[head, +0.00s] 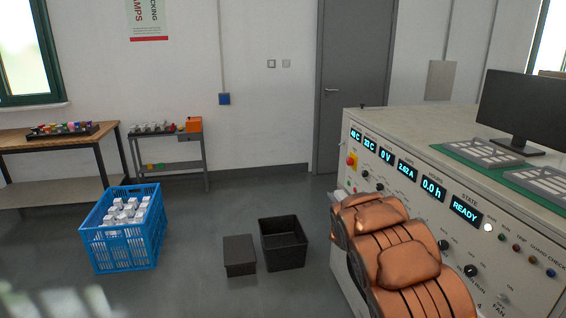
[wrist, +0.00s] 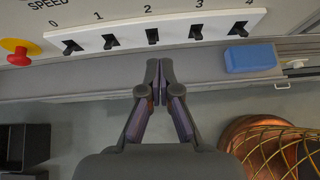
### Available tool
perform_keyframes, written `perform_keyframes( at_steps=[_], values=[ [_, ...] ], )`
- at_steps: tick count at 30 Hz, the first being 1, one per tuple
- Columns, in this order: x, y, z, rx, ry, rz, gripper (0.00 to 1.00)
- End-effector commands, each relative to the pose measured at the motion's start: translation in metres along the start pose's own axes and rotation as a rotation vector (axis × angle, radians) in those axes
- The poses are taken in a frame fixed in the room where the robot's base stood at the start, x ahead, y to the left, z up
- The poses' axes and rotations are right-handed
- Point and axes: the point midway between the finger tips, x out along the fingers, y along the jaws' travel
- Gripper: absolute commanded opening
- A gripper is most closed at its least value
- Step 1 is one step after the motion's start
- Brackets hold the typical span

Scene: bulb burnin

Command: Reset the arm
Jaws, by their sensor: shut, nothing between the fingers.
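My gripper (wrist: 152,78) shows in the wrist view with its two dark fingers together at the tips and nothing between them. It is in front of the console, below a white strip (wrist: 165,32) of black switches marked 0 to 4. Its tips touch nothing that I can make out. In the head view my copper-coloured arm (head: 391,250) stands folded in front of the grey console (head: 425,118); the gripper itself is hidden there. The console's state display (head: 466,212) reads READY, and another reads 0.0 h.
A red knob (wrist: 18,52) and a blue block (wrist: 250,57) are near the switches. A monitor (head: 523,108) stands on the console. A blue crate (head: 125,246) of white boxes and a black bin (head: 284,253) stand on the floor.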

Motion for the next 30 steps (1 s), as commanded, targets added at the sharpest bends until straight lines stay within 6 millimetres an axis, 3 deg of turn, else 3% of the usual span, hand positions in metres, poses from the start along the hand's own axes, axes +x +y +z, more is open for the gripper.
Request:
perform_keyframes(
  at_steps=[7, 15, 23, 30],
  values=[
    [-0.037, -0.054, 0.031, 0.254, 0.046, -0.086, 0.00],
    [-0.082, -0.122, 0.044, 0.543, 0.122, -0.199, 0.00],
    [-0.128, -0.186, 0.038, 0.799, 0.210, -0.317, 0.00],
    [-0.172, -0.242, 0.020, 1.006, 0.300, -0.440, 0.00]
  ],
)
